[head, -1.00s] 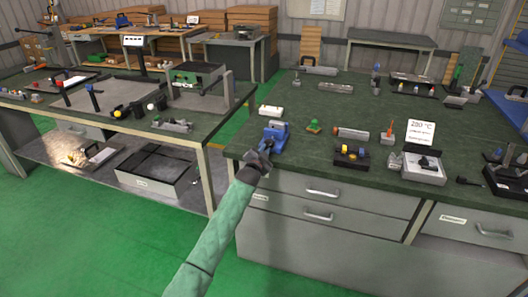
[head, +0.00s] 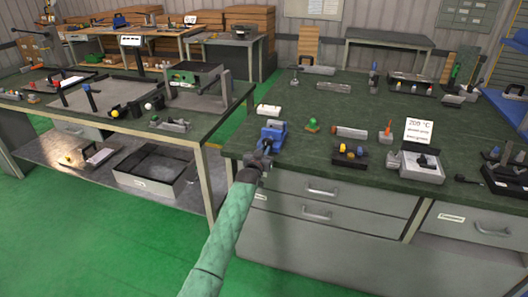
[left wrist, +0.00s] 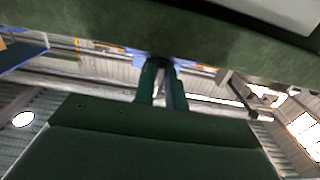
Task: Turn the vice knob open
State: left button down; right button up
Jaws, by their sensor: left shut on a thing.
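The blue vice (head: 272,134) stands at the near left corner of the green-topped workbench (head: 330,172). My left gripper (head: 264,154) is at the near side of the vice, by the bench's front edge, and is shut on the vice knob. In the left wrist view the two fingers (left wrist: 161,88) reach a dark rounded part, which looks like the knob (left wrist: 156,63), with a bit of blue behind it. The knob is mostly hidden by the gripper in the head view. My right gripper is not in view.
A black holder (head: 350,154) with coloured knobs is farther right. Grey drawers (head: 330,205) lie below the bench edge. A second workbench (head: 190,130) stands to the left.

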pick_arm(q)
jog(key=shift+f, duration=0.2)
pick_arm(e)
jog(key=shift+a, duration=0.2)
pick_arm(q)
jog(key=c, duration=1.4)
grip_release()
jog(key=shift+c, duration=0.2)
jog(key=shift+r, duration=0.1)
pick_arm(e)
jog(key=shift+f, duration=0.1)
pick_arm(q)
jog(key=shift+s, duration=0.15)
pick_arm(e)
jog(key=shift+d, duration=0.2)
